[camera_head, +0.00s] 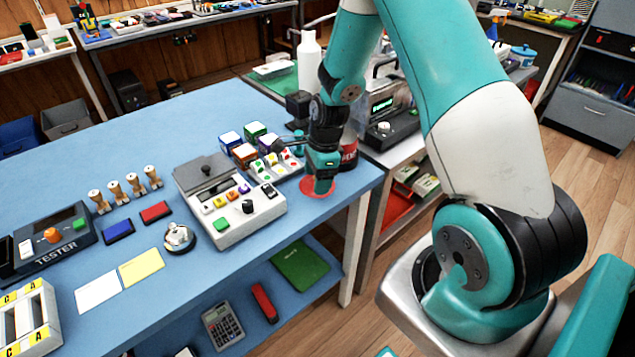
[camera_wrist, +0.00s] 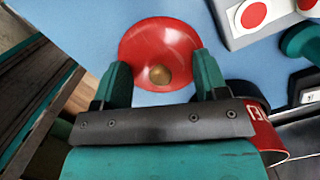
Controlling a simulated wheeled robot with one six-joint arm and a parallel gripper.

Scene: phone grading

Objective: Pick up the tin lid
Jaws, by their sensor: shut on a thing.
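The tin lid is a shallow red disc with a brass knob; it shows in the wrist view (camera_wrist: 150,38) and in the head view (camera_head: 309,190), near the right corner of the blue table. My gripper (camera_wrist: 160,62) is shut on the lid, with one teal finger at each side of it. In the head view my gripper (camera_head: 322,184) points down and hides part of the lid. I cannot tell whether the lid touches the table. A red tin (camera_head: 349,153) stands just behind my gripper and also shows at the lower right in the wrist view (camera_wrist: 266,138).
A grey control box (camera_head: 235,212) and a tray of coloured buttons (camera_head: 283,168) stand left of my gripper. Several colourful cubes sit behind them. The blue table (camera_head: 330,212) ends close to the lid on the right. A side bench with a green-display device (camera_head: 386,120) stands beyond.

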